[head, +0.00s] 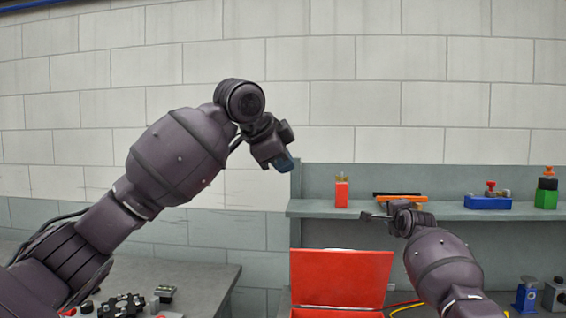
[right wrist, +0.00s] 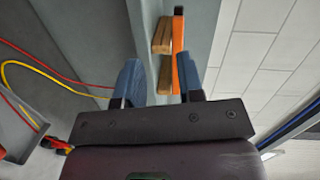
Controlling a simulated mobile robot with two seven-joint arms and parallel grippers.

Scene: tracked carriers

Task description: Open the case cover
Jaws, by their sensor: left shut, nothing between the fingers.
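The red case (head: 341,308) stands on the bench at the bottom of the head view, cut off by the frame edge. Its red cover (head: 341,277) stands raised, its broad face toward me. My left gripper (head: 284,162) is shut and empty in the air, above and left of the case. My right gripper (head: 368,215) is above the cover's right side, apart from it. In the right wrist view its two blue fingers (right wrist: 160,82) are spread with nothing held between them. The inside of the case is mostly out of view.
A grey shelf (head: 468,213) behind the case holds a red bottle (head: 341,191), an orange tool (head: 399,195), a blue block (head: 487,202) and a green bottle (head: 546,190). Red and yellow cables (right wrist: 52,75) lie on the bench. Dark parts (head: 122,305) lie on the left table.

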